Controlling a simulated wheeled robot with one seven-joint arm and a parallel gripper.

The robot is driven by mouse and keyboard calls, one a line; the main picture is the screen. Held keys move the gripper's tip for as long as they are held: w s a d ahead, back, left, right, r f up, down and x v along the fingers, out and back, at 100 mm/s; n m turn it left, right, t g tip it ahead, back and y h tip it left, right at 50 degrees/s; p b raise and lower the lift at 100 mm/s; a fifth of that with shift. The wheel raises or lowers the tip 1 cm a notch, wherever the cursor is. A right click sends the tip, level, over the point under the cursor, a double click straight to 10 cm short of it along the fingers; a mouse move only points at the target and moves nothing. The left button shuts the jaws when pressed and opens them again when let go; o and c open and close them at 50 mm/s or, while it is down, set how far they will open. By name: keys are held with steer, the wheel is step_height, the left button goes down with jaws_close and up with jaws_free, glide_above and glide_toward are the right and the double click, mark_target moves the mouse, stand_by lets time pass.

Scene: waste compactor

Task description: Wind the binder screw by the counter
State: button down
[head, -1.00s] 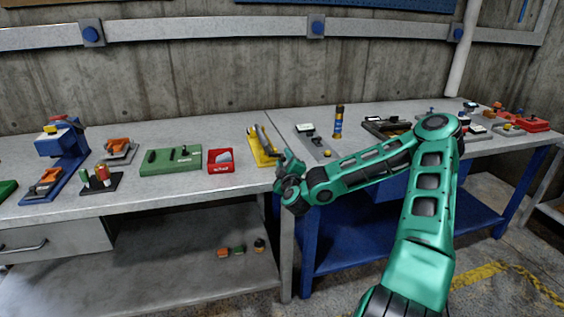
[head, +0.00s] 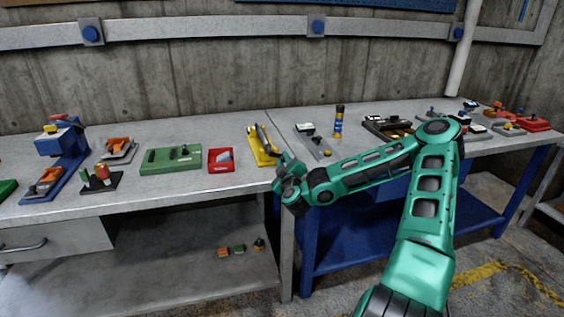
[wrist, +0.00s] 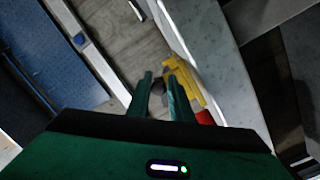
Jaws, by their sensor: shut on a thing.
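The binder is a yellow device (head: 264,158) with a grey bar on top, near the front edge of the grey workbench. In the wrist view its yellow body (wrist: 184,68) lies just right of my fingers. My gripper (head: 279,157) is at the right side of the binder, at the bench edge. In the wrist view my gripper (wrist: 160,85) has its two green fingers either side of a dark round knob (wrist: 157,86), which seems to be the binder screw. My fingers partly hide it. I cannot make out a counter on the binder.
A red box (head: 221,167) and a green device (head: 171,166) stand left of the binder. A grey plate device (head: 319,147) and a blue-yellow cylinder (head: 338,128) stand to its right. Bare bench top lies behind the binder.

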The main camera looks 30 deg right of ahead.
steer(key=m, duration=0.1)
steer(key=f+m, duration=0.1)
steer(key=m, duration=0.3)
steer(key=shift+w+a+f+y, duration=0.1)
steer(key=shift+a+f+y, duration=0.2)
steer(key=shift+a+f, duration=0.05)
steer(key=shift+w+a+f+m+g+y, duration=0.15)
steer(key=shift+a+m, duration=0.1)
steer(key=shift+m, duration=0.5)
steer(key=shift+s+a+f+m+g+y, duration=0.1)
steer(key=shift+a+f+m, duration=0.1)
steer(key=shift+m, duration=0.6)
steer(key=shift+w+a+f+m+g+y, duration=0.15)
steer(key=shift+a+m, duration=0.1)
steer(key=shift+m, duration=0.5)
steer(key=c, duration=1.7)
jaws_free()
steer(key=shift+o, duration=0.2)
steer(key=shift+s+a, duration=0.1)
steer(key=v, duration=1)
steer(key=shift+s, duration=0.3)
steer(key=shift+c, duration=0.3)
